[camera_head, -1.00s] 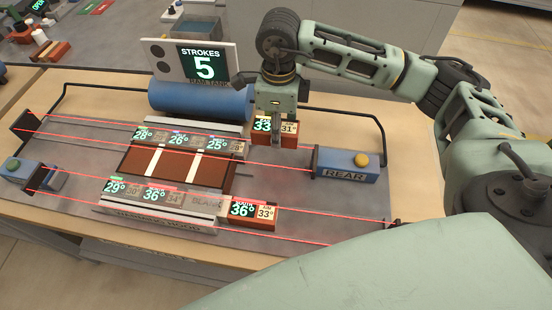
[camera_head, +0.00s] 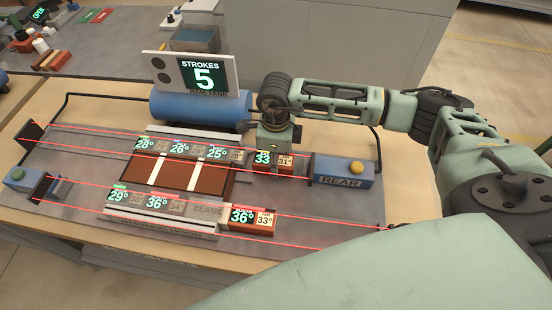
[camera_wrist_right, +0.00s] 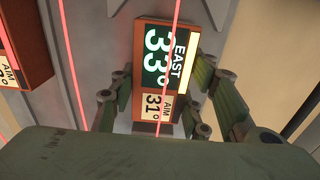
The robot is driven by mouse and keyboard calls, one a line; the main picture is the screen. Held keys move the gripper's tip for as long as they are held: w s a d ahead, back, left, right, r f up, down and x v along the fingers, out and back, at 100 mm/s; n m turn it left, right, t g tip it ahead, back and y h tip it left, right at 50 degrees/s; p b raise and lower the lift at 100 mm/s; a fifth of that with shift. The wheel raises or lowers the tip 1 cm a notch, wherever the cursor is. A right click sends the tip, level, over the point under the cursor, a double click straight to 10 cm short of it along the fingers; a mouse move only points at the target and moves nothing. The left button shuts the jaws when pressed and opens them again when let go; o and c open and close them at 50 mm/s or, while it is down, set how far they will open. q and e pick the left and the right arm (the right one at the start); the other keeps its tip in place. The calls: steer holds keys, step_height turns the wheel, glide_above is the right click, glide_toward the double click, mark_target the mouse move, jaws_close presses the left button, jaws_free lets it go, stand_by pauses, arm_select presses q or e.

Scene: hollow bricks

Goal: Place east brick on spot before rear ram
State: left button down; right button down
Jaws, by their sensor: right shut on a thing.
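The east brick (camera_wrist_right: 160,75) is orange-brown, with a display reading EAST 33° and AIM 31°. My right gripper (camera_wrist_right: 163,85) is shut on it, one finger at each side. In the head view this brick (camera_head: 276,165) is at the right end of the upper row, just left of the blue rear ram (camera_head: 343,171), with a small gap. My right gripper (camera_head: 274,145) is above it, pointing down. The brick is low over the grey bed; whether it touches is unclear. No separate spot marking shows there. My left gripper is not in view.
Upper-row bricks read 28°, 26° and 25°; lower-row ones read 29° and 36°. Another brick (camera_head: 251,218), 36° with AIM 33°, is at the lower row's right end. Red beams run along both rows. A STROKES 5 screen (camera_head: 203,76) and blue tank (camera_head: 200,106) stand behind.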

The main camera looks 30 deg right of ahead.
steer(key=shift+f, duration=0.1)
steer(key=c, duration=1)
jaws_free()
steer(key=shift+r, duration=0.65)
step_height(320, 180, up, 10)
steer(key=b, duration=0.2)
steer(key=shift+f+b, duration=0.2)
steer(key=shift+b, duration=0.1)
steer(key=shift+r, duration=0.7)
